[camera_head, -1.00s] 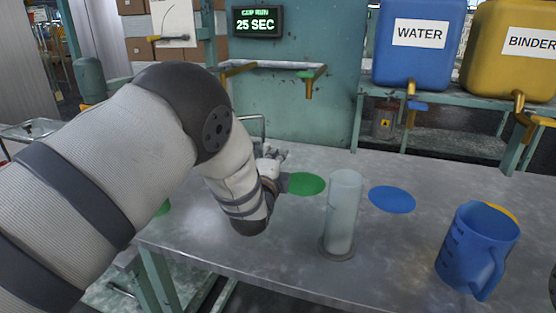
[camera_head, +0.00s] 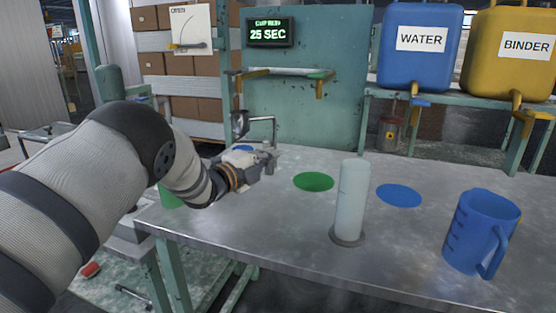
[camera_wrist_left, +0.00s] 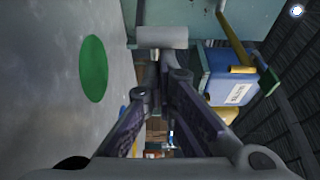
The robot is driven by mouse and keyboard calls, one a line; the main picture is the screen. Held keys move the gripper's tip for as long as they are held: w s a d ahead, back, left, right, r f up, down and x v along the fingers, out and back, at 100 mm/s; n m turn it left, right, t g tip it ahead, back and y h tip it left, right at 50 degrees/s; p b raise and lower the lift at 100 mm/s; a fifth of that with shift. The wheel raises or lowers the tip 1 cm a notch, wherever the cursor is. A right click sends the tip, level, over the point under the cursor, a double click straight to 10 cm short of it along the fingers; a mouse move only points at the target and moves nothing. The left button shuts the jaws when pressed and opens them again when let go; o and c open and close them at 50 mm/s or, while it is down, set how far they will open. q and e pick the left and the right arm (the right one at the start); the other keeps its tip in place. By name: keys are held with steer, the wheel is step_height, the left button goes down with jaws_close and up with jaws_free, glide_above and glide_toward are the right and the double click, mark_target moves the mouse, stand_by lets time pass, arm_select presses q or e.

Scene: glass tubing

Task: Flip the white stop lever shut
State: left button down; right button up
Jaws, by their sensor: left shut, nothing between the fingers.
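I cannot pick out the white stop lever for certain in either view. My left gripper (camera_head: 268,160) is over the far left part of the metal table, left of the green disc (camera_head: 313,181). Its fingers are shut and empty. A bent metal pipe (camera_head: 263,119) stands just behind it, and I cannot tell whether they touch. In the left wrist view the fingers (camera_wrist_left: 160,72) converge below a pale grey block (camera_wrist_left: 162,37); I cannot tell what that block is. My right gripper is not in view.
A tall pale cylinder (camera_head: 353,200) stands mid-table, beside a blue disc (camera_head: 399,195). A blue jug (camera_head: 472,232) stands at the right. The blue WATER tank (camera_head: 420,62) and yellow BINDER tank (camera_head: 510,65) sit on a shelf behind.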

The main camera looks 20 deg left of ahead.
arm_select(q)
steer(key=shift+s+a, duration=0.15)
steer(key=shift+a, duration=1.25)
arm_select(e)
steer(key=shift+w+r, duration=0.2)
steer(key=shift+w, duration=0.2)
arm_select(q)
steer(key=shift+a, duration=0.15)
